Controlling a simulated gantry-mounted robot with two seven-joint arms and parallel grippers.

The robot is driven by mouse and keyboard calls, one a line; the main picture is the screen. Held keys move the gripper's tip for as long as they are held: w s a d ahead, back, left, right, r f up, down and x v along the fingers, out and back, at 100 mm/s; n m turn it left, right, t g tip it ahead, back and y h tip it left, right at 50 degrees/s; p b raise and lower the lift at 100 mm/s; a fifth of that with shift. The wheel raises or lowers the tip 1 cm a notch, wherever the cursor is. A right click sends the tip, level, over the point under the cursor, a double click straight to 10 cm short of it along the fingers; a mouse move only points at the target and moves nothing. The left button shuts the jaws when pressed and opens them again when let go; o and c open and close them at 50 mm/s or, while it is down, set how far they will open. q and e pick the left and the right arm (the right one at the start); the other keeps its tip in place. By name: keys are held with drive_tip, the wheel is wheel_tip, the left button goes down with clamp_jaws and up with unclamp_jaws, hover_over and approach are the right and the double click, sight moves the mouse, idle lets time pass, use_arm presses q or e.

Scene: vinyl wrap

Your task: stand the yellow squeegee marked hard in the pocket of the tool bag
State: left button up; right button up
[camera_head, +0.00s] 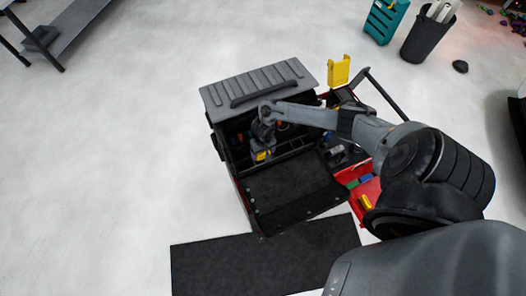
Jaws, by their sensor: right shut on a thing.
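The tool bag (294,188) is a black open case with a grey ribbed lid or flap at its back, and its dark pockets lie below that lid. My right arm reaches in from the right, and my right gripper (262,143) points down over the bag's left pocket area. It is shut on a small yellow piece (260,156), which looks like the yellow squeegee. Its marking is too small to read. I cannot tell whether its lower edge is inside a pocket or above it. My left gripper is not in view.
A yellow upright piece (339,71) stands at the bag's back right corner. A red tray (371,188) with small coloured items lies at its right, partly behind my arm. A black mat (262,264) lies in front. A teal crate (385,20) and dark bin (427,38) stand behind.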

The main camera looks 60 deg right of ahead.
drive_tip(key=shift+f, duration=0.5)
drive_tip(key=o, duration=1)
drive_tip(key=shift+r, duration=0.15)
